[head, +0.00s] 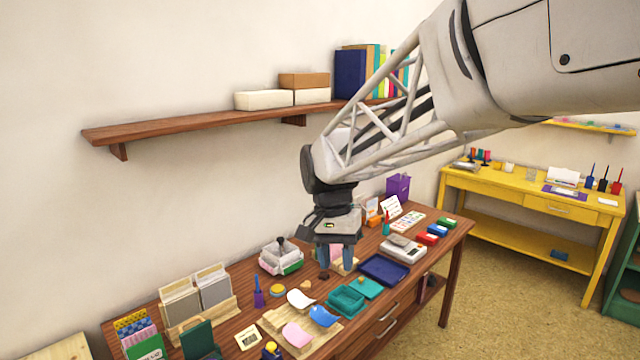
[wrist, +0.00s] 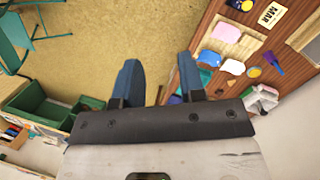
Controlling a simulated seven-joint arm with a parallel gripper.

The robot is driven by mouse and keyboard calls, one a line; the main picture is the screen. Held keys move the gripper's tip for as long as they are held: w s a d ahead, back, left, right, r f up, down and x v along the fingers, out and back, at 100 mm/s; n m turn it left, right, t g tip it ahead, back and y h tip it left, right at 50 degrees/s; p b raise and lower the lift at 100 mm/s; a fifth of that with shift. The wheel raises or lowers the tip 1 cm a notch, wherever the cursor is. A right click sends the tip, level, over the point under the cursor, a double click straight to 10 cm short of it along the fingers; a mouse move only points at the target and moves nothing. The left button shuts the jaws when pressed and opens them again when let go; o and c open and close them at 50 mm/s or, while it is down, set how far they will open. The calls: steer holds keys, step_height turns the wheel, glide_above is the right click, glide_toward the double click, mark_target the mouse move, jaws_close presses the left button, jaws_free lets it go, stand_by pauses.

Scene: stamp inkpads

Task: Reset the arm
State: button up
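My gripper (head: 336,258) hangs over the middle of the brown wooden table, fingers pointing down. My arm reaches in from the upper right of the head view. In the head view the fingers are close in the picture to a wooden block and a dark stamp; I cannot tell whether they touch.
The brown table (head: 237,328) holds a teal inkpad (head: 346,300), a dark blue tray (head: 383,270), a blue piece (head: 322,316), a pink piece (head: 297,335) and card holders. A wall shelf (head: 200,118) runs behind. A yellow table (head: 520,196) stands right, past open floor.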

steer(key=s+d+f+n+t, duration=0.1)
steer(key=s+d+f+t, duration=0.1)
steer(key=s+d, duration=0.5)
steer(key=s+d+f+n+t, duration=0.2)
steer(key=s+d, duration=0.6)
steer(key=s, duration=0.8)
steer(key=shift+s+d+n+t+y, duration=0.15)
steer(key=shift+s+n+t+y, duration=0.15)
steer(key=shift+t+y, duration=0.1)
